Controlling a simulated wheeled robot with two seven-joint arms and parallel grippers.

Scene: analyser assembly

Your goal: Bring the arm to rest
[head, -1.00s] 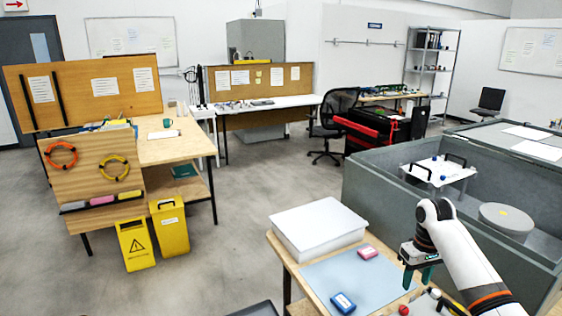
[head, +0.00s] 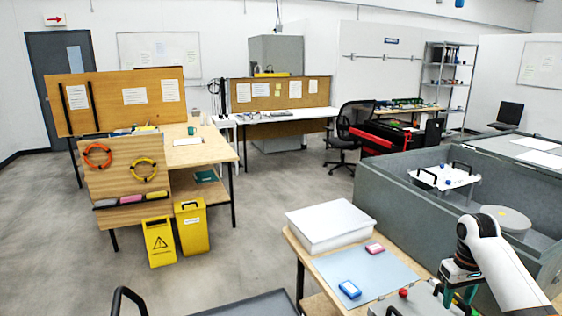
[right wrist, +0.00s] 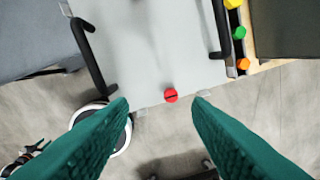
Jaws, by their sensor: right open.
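My right gripper (head: 460,288) shows at the lower right of the head view, at the end of the white arm, above the right part of the wooden table. Its two green fingers (right wrist: 150,132) are spread apart in the right wrist view, with nothing between them. Below them is a light grey panel (right wrist: 150,50) with two black handles and a red knob (right wrist: 171,96). The panel's edge lies near the fingertips, and I see no contact. My left gripper is in neither view.
The table holds a white box (head: 328,224), a blue-grey mat (head: 385,275), a blue block (head: 349,289) and a pink block (head: 374,247). A grey walled enclosure (head: 400,200) stands behind the right arm. A dark tray (head: 255,305) shows at the bottom. Open floor lies left.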

